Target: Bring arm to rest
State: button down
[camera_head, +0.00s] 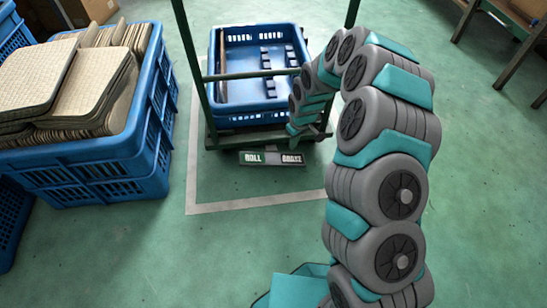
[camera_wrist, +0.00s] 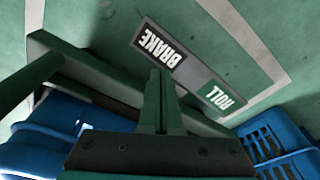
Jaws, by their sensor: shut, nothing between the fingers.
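My arm rises on the right of the head view, bends over at the top and hangs down towards a green wheeled cart (camera_head: 209,120). My gripper (camera_head: 296,141) is at the low front of the cart, close to the right end of the ROLL/BRAKE plate (camera_head: 272,158). In the wrist view my gripper's fingers (camera_wrist: 157,72) are shut together with nothing between them. They point towards the plate (camera_wrist: 190,68), whose BRAKE and ROLL halves both show. Whether the fingers touch the plate cannot be told.
A blue crate (camera_head: 217,116) with several dark parts stands on the cart. Another blue crate (camera_head: 110,180), stacked with beige panels (camera_head: 95,85), stands at the left. A pale line (camera_head: 235,206) marks the green floor. A table (camera_head: 487,45) stands at the far right. Floor right of my arm is clear.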

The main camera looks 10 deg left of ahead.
jog(key=shift+r, duration=0.65)
jog(key=s+d+r+m+p, duration=0.1)
jog(key=s+d+r+p, duration=0.15)
jog(key=s+r, duration=0.4)
jog(key=s+d+r+m+g+p, duration=0.1)
jog(key=s+d+r, duration=0.2)
jog(key=r, duration=0.7)
jog(key=s+d+r+m+p, duration=0.1)
jog(key=s+d+r+p, duration=0.1)
jog(key=s+r, duration=0.45)
jog(key=s+d+r+m+p, duration=0.1)
jog(key=s+d+r+m, duration=0.1)
jog(key=s+r, duration=0.3)
jog(key=s+d+r+m+g+p, duration=0.1)
jog(key=s+d+r, duration=0.3)
jog(key=s, duration=0.7)
jog(key=s+d+r+m+g+h+p, duration=0.1)
jog(key=s+d+r+m+p, duration=0.2)
jog(key=s+r, duration=0.3)
jog(key=s, duration=0.3)
jog(key=shift+d, duration=0.4)
jog(key=shift+r, duration=0.1)
